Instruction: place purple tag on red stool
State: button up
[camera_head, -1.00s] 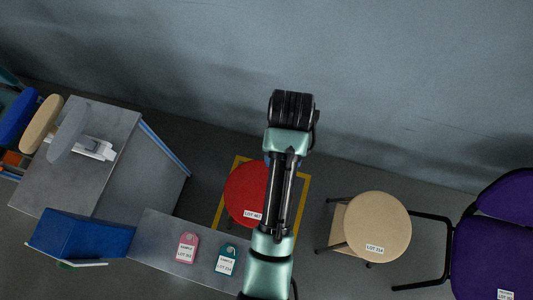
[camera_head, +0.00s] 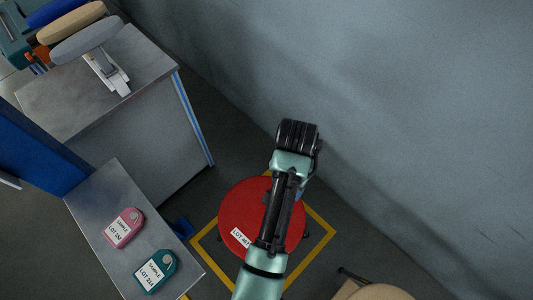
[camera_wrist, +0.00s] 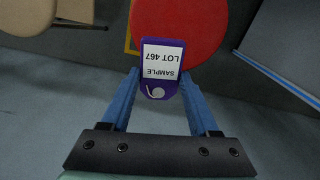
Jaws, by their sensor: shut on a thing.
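The purple tag (camera_wrist: 161,88), with a white label reading SAMPLE LOT 467, is between the blue fingers of my gripper (camera_wrist: 157,85) in the wrist view. My gripper is shut on it. The red stool (camera_head: 240,208) has a round seat with a LOT label and stands inside a yellow floor square. My arm covers part of its seat in the head view. In the wrist view the red seat (camera_wrist: 195,25) lies behind the tag's far end; I cannot tell whether they touch.
A grey bench (camera_head: 95,205) at lower left holds a pink tag (camera_head: 124,228) and a teal tag (camera_head: 155,271). A grey cabinet (camera_head: 150,60) stands behind it. A beige stool (camera_head: 372,291) is at the bottom right. A grey wall (camera_head: 420,110) runs along the right.

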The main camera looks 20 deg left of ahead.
jog(key=shift+m, duration=0.6)
jog(key=a+f+b, duration=0.1)
jog(key=f+b, duration=0.4)
jog(key=f, duration=0.3)
jog(key=a+f+b, duration=0.2)
jog(key=f+b, duration=0.3)
jog(key=f, duration=0.4)
jog(key=a+f+b, duration=0.2)
jog(key=f+b, duration=0.4)
jog(key=f, duration=0.2)
jog(key=shift+w+f, duration=0.25)
jog(key=shift+f, duration=0.15)
jog(key=o, duration=1.3)
jog(key=shift+o, duration=0.2)
notch_tip(320, 180, up, 12)
jog(key=p, duration=0.4)
jog(key=shift+r+p, duration=0.2)
jog(key=shift+p, duration=0.15)
